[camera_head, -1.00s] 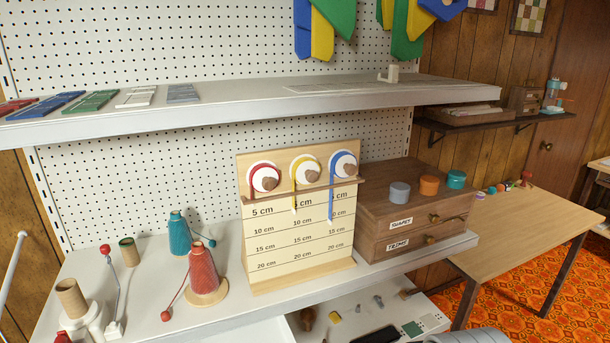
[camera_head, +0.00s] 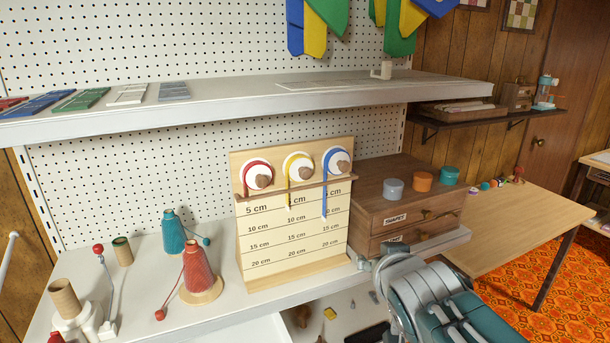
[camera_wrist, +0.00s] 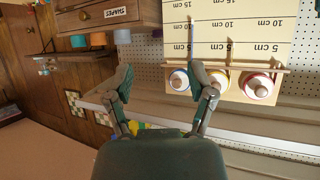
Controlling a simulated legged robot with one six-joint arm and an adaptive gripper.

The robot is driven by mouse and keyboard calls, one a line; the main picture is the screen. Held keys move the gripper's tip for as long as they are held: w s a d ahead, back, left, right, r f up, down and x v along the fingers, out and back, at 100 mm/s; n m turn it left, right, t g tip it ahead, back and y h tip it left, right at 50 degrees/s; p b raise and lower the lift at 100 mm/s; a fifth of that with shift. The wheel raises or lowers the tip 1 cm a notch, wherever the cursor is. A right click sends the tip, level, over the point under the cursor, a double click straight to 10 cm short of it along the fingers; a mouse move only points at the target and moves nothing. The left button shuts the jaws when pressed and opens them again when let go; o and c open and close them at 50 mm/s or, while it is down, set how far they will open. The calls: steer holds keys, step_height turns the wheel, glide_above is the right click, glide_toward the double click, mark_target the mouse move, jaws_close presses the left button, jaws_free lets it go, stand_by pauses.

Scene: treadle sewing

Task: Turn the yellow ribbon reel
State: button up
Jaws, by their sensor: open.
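The yellow ribbon reel (camera_head: 293,161) is the middle of three reels on a wooden stand (camera_head: 262,270). It has a white face, a yellow rim and a brown knob. A short yellow ribbon hangs over the ledge to near the 5 cm line. In the wrist view, which is upside down, the yellow reel (camera_wrist: 224,72) shows beside the right finger, partly hidden by it. My gripper (camera_wrist: 162,76) is open and empty, its fingers apart and in front of the stand and drawers. In the head view my arm is at the lower right; its fingertips are not clear.
The red reel (camera_head: 248,167) and blue reel (camera_head: 331,153) flank the yellow one. A wooden drawer box (camera_head: 375,212) with coloured tins stands right of the stand. Red (camera_head: 199,272) and teal (camera_head: 173,235) cones stand left. A white shelf (camera_head: 230,101) overhangs above.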

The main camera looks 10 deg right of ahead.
steer(key=w+a+r+t+y, duration=0.2)
steer(key=w+r+t, duration=0.1)
steer(key=w+r, duration=0.15)
steer(key=n+t+y, duration=0.2)
steer(key=n+y, duration=0.1)
steer(key=y, duration=0.2)
glide_toward(306, 176)
steer(key=x, duration=1)
steer(key=shift+w+a, duration=0.1)
steer(key=shift+w, duration=0.25)
jaws_close()
